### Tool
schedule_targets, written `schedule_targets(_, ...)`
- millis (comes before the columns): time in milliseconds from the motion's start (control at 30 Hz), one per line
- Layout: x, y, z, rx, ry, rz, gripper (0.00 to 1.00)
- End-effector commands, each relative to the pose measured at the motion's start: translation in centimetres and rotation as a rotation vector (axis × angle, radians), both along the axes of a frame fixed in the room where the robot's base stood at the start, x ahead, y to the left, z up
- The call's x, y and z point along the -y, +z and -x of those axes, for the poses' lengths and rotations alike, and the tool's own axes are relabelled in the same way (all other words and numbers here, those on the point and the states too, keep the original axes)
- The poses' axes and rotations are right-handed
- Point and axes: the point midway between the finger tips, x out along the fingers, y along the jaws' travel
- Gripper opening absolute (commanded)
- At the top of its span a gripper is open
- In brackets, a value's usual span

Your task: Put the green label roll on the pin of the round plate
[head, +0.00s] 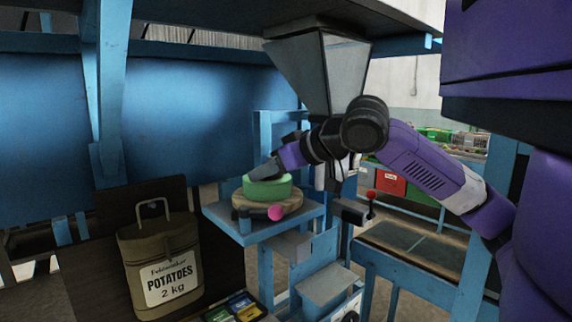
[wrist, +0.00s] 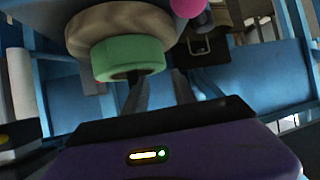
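The green label roll (head: 267,188) sits on the tan round plate (head: 288,206), roughly over its middle, and looks flat. It also shows in the wrist view (wrist: 115,55), with the round plate (wrist: 105,22) behind it. The pin is hidden from both views. My gripper (head: 264,171) is at the top of the roll. In the wrist view my gripper (wrist: 157,80) has its fingers apart, one overlapping the roll's dark hole and the other outside its edge. A gap shows beside the outer finger; whether the inner finger touches the roll I cannot tell.
A pink ball (head: 275,213) is at the plate's front edge. The plate stands on a blue stand (head: 250,236), under a grey hopper (head: 345,70). A brown potato sack (head: 160,250) stands at left. A lever with a red knob (head: 371,195) is at right.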

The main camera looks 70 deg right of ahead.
Motion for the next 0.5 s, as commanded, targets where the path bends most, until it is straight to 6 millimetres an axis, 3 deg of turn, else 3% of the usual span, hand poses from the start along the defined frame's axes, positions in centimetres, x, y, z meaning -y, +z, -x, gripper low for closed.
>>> schedule_targets(300, -1.8, 2.9, 5.2, 0.001, -0.001, 0.002, 0.32)
schedule_targets(500, -2.4, 4.0, 6.9, 0.001, 0.0, 0.001, 0.32)
